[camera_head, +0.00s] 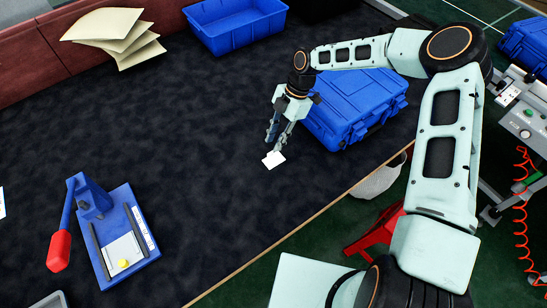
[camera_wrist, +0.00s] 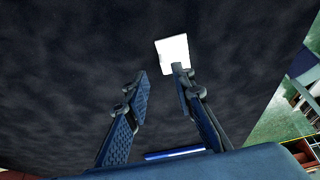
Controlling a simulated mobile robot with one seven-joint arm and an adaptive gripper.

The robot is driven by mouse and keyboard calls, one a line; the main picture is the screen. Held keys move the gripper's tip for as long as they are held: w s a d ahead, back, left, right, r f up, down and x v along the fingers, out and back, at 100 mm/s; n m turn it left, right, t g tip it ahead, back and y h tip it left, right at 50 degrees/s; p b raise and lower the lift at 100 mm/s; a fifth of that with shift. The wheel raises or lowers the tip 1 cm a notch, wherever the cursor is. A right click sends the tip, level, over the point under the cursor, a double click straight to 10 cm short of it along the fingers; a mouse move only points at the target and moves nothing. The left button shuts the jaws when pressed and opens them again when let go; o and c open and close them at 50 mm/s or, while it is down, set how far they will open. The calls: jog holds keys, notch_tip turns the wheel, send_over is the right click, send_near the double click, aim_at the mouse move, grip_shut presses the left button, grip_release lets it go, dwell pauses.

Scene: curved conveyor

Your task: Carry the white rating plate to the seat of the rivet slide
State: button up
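The white rating plate (camera_head: 274,160) is a small white square by the dark table's middle, just below my gripper's fingertips. In the wrist view the plate (camera_wrist: 173,48) shows beyond the fingertips, and the right finger overlaps its lower edge. My gripper (camera_head: 279,143) points down with its fingers apart; in the wrist view the gap (camera_wrist: 160,80) between them is empty. I cannot tell whether a finger touches the plate. The rivet slide (camera_head: 143,250) is a blue fixture at lower left with a red-handled lever. Its pale grey seat (camera_head: 121,247) lies between dark rails, with a yellow knob near the front.
A closed blue case (camera_head: 350,110) stands right behind my gripper. A blue open bin (camera_head: 235,28) and stacked cream sheets (camera_head: 115,35) are at the back. The table between plate and slide is clear. The table's wooden edge (camera_head: 290,228) runs along the right.

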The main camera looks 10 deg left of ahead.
aim_at(274, 158)
jog(key=shift+d+p+x, duration=0.2)
jog(key=shift+p+x, duration=0.15)
jog(key=shift+x, duration=1.6)
grip_shut()
